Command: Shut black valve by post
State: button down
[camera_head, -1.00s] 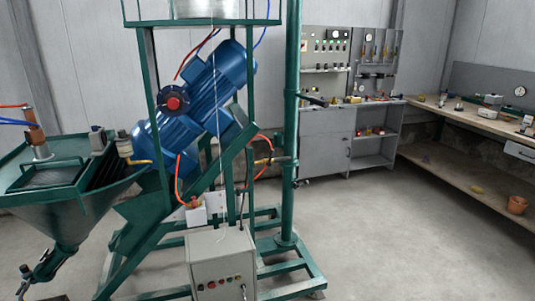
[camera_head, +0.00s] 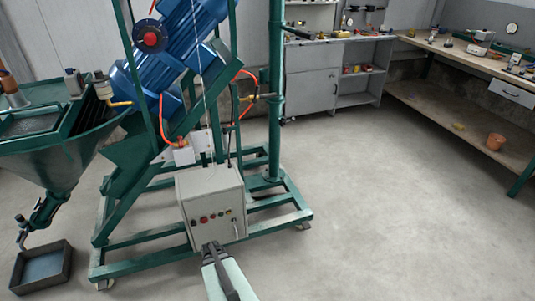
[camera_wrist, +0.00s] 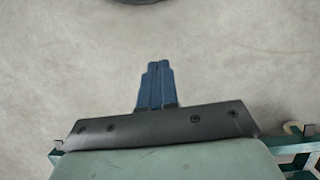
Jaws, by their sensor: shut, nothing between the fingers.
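The green post (camera_head: 276,110) stands upright at the right of the machine frame. A small fitting with a dark part, likely the black valve (camera_head: 268,97), sits beside the post where the orange hose ends. It is too small to tell how its handle is turned. My gripper (camera_head: 211,247) is low in front of the grey control box, well below the valve and apart from it. In the wrist view the blue fingers (camera_wrist: 156,85) are shut together and empty, with bare floor beyond. The valve is not in the wrist view.
The grey control box (camera_head: 211,200) with buttons stands close to my gripper. Green base rails (camera_head: 130,267) run along the floor. A dark tray (camera_head: 40,268) lies under the hopper at left. The floor at right is clear up to the workbench (camera_head: 470,120).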

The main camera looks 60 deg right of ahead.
aim_at(256, 94)
jog(key=d+r+m+t+h, duration=0.1)
jog(key=d+r+m+t, duration=0.2)
jog(key=d, duration=1.2)
jog(key=s+d+r+m+t, duration=0.15)
jog(key=d+r, duration=0.35)
jog(key=d, duration=0.9)
jog(key=d+r+m+t+h, duration=0.1)
jog(key=d+r+m+t, duration=0.25)
jog(key=d, duration=1.15)
jog(key=s+d+r+m+t+h, duration=0.1)
jog(key=d+r+t, duration=0.1)
jog(key=d+r, duration=0.7)
jog(key=s+d+r+m+t+h, duration=0.1)
jog(key=d+r+t, duration=0.1)
jog(key=d+r, duration=0.65)
jog(key=w+d+r+m+t, duration=0.1)
jog(key=w+d+r+t, duration=0.3)
jog(key=d+r, duration=0.45)
jog(key=w+d+r+m+t, duration=0.1)
jog(key=w+d+r+t, duration=0.1)
jog(key=d+r+t, duration=0.65)
jog(key=w+a+r, duration=0.2)
jog(key=w, duration=0.4)
jog(key=w+a+r+g+y, duration=0.1)
jog(key=w+a+r, duration=0.1)
jog(key=w, duration=0.4)
jog(key=shift+w+r, duration=0.2)
jog(key=shift+r, duration=0.05)
